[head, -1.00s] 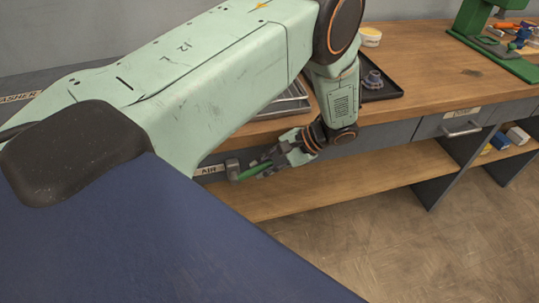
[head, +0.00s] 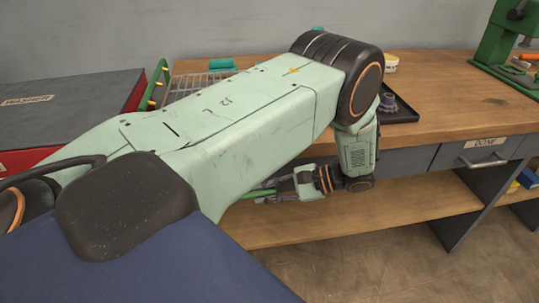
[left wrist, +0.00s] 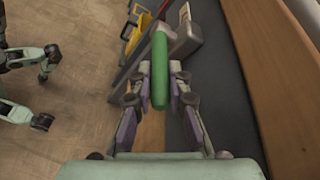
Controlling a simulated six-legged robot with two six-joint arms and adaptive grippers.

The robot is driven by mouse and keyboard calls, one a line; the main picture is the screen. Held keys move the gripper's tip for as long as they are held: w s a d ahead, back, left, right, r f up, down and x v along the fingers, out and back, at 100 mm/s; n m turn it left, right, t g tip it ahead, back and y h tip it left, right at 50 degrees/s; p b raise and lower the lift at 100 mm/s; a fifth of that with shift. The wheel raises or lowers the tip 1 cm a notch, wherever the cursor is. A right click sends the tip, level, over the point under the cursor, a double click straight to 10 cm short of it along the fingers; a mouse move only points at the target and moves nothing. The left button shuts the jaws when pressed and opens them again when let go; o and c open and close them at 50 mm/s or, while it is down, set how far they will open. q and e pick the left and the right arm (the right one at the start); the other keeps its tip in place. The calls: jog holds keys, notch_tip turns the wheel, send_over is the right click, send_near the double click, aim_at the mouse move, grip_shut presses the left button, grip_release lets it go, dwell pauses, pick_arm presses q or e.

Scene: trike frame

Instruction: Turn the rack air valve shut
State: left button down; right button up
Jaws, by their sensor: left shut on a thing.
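The air valve has a long green handle (left wrist: 160,70) and a grey body (left wrist: 184,40), seen in the left wrist view by the bench's dark front. My left gripper (left wrist: 159,88) is shut on the green handle, with a finger on each side. In the head view, my left gripper (head: 276,190) is below the bench top's front edge, and a bit of green handle (head: 256,194) shows beside it. My left arm hides the valve body there. My right gripper is not in view.
The wooden bench top (head: 440,100) and lower shelf (head: 410,207) lie around my left arm. A black tray (head: 400,116) is on the bench behind my wrist. A grey drawer (head: 474,152) is to the right. A yellow object (left wrist: 133,40) is near the valve.

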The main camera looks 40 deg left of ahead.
pick_arm(q)
jog(key=shift+f+y+b, duration=0.3)
jog(key=shift+f+b, duration=0.05)
jog(key=shift+b, duration=0.35)
jog(key=c, duration=1.3)
grip_release()
jog(key=v, duration=1.2)
jog(key=shift+w+f, duration=0.15)
